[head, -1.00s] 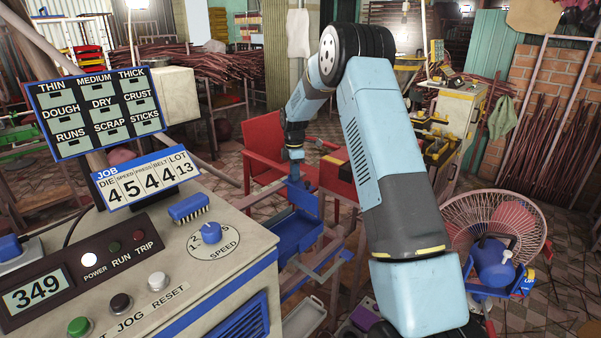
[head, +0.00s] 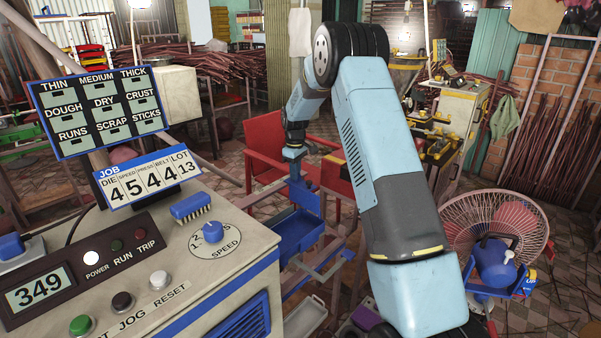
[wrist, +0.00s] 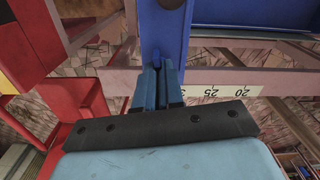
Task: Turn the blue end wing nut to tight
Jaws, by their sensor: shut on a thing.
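My gripper (wrist: 158,85) is shut in the wrist view. Its two fingers close on a small blue piece (wrist: 157,57), which looks like the wing nut; only a little of it shows between the fingertips. The piece sits against a blue bracket (wrist: 165,25). In the head view my gripper (head: 294,156) points down at the blue upright at the far end of the blue tray (head: 298,232). The wing nut is too small and too hidden there to make out, and how far it is turned cannot be told.
A pale rail with a printed scale (wrist: 225,91) runs right of the fingers. A red frame (wrist: 80,110) is close on the left. The control console (head: 150,265) stands at left. A wire fan (head: 495,235) stands at right.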

